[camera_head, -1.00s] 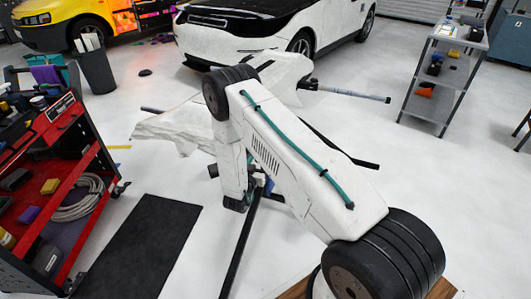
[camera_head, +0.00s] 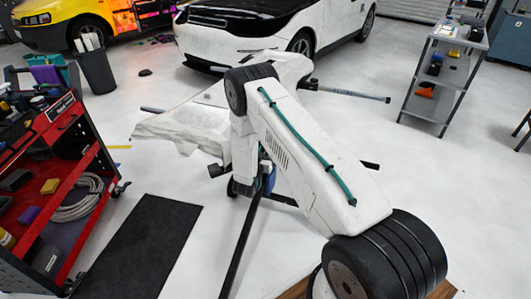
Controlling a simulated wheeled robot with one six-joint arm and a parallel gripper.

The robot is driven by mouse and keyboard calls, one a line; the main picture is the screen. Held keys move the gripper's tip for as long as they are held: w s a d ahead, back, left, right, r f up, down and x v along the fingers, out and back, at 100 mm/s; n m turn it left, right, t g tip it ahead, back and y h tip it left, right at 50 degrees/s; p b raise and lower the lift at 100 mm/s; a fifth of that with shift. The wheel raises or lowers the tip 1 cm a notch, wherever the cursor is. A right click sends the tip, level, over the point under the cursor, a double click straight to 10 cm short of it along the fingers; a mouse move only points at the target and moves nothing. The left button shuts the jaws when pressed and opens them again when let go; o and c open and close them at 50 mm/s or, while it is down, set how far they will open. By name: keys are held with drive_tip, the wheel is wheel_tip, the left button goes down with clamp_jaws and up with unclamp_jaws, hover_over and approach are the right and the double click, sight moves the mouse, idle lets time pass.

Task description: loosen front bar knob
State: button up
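A white bumper-like panel (camera_head: 180,124) rests on a dark stand, with its far part (camera_head: 290,66) showing behind my arm. A grey-ended bar (camera_head: 350,91) sticks out to the right of the panel. A nearer dark bar shows its end (camera_head: 371,166) right of my arm. The stand's long dark leg (camera_head: 241,240) runs toward me along the floor. A small blue part (camera_head: 270,180) shows beside my lower arm. I cannot make out the front bar knob. My arm covers the middle of the stand, and my gripper's fingers are hidden behind it.
A red tool cart (camera_head: 70,170) stands at the left, beside a black mat (camera_head: 142,245). A grey shelf cart (camera_head: 446,76) stands at the right. A white car (camera_head: 258,30) is behind the stand. The floor between stand and shelf cart is clear.

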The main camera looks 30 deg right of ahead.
drive_tip(key=shift+n, duration=1.6)
drive_tip(key=o, duration=1)
drive_tip(key=v, duration=0.8)
